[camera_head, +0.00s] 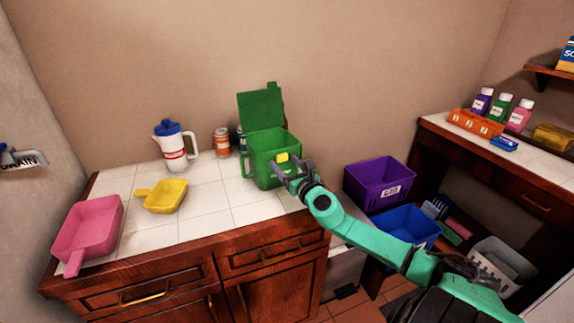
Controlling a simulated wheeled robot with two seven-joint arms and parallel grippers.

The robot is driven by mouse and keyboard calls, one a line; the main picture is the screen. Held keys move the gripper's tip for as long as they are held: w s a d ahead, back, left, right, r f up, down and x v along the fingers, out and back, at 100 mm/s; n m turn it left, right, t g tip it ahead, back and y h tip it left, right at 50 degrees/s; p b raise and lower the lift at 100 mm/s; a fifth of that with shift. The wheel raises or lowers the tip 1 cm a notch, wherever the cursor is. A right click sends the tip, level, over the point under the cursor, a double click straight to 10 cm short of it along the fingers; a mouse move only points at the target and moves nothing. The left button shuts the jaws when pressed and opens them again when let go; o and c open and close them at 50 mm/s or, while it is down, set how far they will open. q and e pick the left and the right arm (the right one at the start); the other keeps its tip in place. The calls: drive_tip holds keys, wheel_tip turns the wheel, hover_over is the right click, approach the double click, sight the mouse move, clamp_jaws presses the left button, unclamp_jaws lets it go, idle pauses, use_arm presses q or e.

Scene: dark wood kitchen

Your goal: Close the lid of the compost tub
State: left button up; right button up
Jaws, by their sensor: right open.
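The green compost tub (257,174) stands on the white tiled counter near its right end. Its lid (262,108) is raised, standing upright at the back of the tub. A small yellow patch (282,157) shows at the tub's front right side. My right gripper (291,169) is open at the tub's front right side, close to the yellow patch; I cannot tell whether it touches the tub. The lid is well above and behind the gripper. My left gripper is not in view.
A white jug (175,149) with a blue top, cans (222,143), a yellow scoop (165,196) and a pink dustpan (88,232) stand left of the tub. Purple (378,185) and blue (407,225) crates lie to the right. The counter's middle front is clear.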

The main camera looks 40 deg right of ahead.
drive_tip(key=shift+s, duration=0.1)
drive_tip(key=b+v, duration=0.1)
drive_tip(key=v, duration=1.3)
drive_tip(key=shift+s, duration=0.2)
